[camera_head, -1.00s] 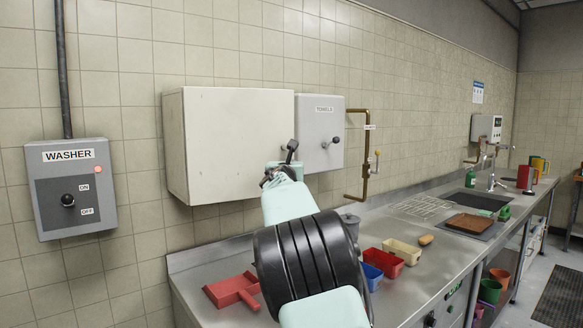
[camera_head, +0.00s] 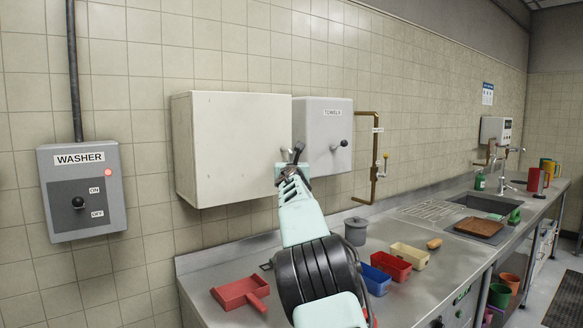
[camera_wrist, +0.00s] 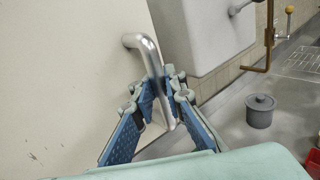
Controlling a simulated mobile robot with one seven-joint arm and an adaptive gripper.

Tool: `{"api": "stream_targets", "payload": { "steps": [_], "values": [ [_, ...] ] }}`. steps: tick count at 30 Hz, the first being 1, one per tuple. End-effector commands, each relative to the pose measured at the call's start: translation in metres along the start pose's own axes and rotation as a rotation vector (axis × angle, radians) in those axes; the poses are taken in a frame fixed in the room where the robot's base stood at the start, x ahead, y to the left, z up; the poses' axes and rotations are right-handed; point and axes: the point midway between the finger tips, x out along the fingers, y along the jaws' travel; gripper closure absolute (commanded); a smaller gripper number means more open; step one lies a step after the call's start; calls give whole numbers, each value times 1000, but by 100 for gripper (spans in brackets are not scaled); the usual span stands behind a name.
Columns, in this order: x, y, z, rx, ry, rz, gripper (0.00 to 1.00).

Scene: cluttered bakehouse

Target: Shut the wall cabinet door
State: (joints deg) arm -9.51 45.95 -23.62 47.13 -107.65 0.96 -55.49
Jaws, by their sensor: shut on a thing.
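The white wall cabinet (camera_head: 183,150) hangs on the tiled wall, left of the grey TOWELS box. Its door (camera_head: 242,150) faces me and stands close to the cabinet body; I cannot tell whether a gap is left at its right edge. In the wrist view the plain door (camera_wrist: 70,75) fills the left side. A curved metal handle (camera_wrist: 150,55) stands out near the door's right edge. My gripper (camera_wrist: 163,95) is shut around the handle bar, with its blue finger pads on either side. In the head view my gripper (camera_head: 293,170) is at the door's lower right edge.
The TOWELS box (camera_head: 330,150) is close beside the door's right edge, with a bent brass pipe (camera_head: 374,165) beyond it. Below is a steel counter (camera_head: 215,270) with a red dustpan (camera_head: 240,292), a grey lidded pot (camera_head: 355,232) and coloured bins (camera_head: 391,266). The WASHER switch box (camera_head: 82,190) is at left.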

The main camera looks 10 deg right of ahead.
Motion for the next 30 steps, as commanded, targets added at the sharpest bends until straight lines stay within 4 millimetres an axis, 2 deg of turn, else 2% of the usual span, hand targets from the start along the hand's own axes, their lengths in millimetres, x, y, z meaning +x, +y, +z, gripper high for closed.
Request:
{"api": "stream_targets", "payload": {
  "steps": [13, 14, 18, 30],
  "values": [
    [0, 3, 0, 4, 0, 7, 100],
    [0, 3, 0, 4, 0, 7, 88],
    [0, 3, 0, 3, 0, 6, 72],
    [-3, 0, 0, 1, 1, -6, 72]
  ]
}}
